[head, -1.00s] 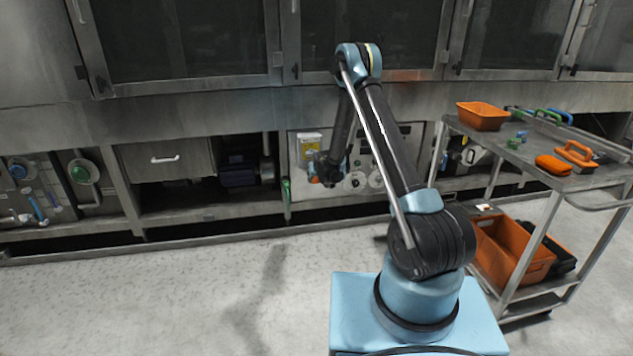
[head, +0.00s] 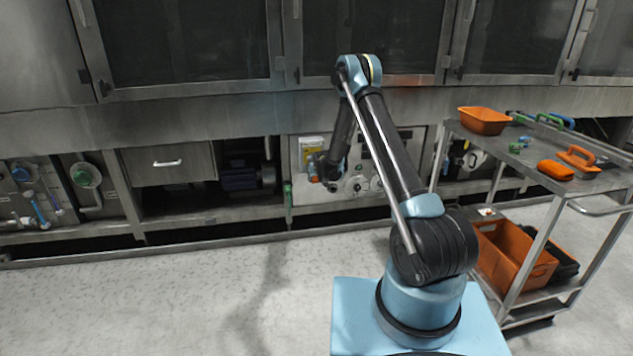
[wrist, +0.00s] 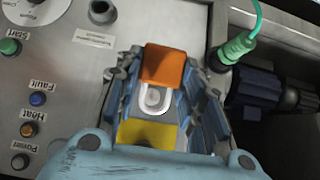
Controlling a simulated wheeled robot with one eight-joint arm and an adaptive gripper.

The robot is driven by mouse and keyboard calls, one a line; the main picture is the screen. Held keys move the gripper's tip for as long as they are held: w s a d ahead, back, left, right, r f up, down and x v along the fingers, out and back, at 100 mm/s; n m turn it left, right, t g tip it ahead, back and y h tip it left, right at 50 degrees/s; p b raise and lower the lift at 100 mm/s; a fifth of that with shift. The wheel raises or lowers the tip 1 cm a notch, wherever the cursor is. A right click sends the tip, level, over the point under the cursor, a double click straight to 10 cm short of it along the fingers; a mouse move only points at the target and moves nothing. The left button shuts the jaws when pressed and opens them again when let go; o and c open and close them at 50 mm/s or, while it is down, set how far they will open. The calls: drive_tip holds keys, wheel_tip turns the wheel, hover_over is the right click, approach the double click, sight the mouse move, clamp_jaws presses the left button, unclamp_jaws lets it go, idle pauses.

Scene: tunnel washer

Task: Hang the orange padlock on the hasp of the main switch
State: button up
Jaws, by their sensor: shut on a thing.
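My gripper (wrist: 166,78) is shut on the orange padlock (wrist: 163,64) in the wrist view, with blue-grey fingers on both sides of it. The padlock's pale metal shackle (wrist: 153,99) points toward the bottom of that picture, where the panel labels are upside down. A yellow plate (wrist: 146,133), apparently the main switch's, shows just past the shackle. The hasp cannot be made out, nor whether the shackle touches anything.
In the wrist view, a green connector with cable (wrist: 238,46) is close to the gripper, beside a dark opening with a blue motor (wrist: 256,90). A green start button (wrist: 9,46) and indicator lamps are opposite. A trolley (head: 585,183) with orange bins stands right.

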drive_tip(key=shift+w+a+f, duration=0.1)
drive_tip(key=shift+w+a, duration=0.15)
drive_tip(key=shift+w, duration=0.6)
drive_tip(key=shift+x, duration=0.75)
drive_tip(key=shift+f, duration=0.1)
drive_tip(key=o, duration=1.2)
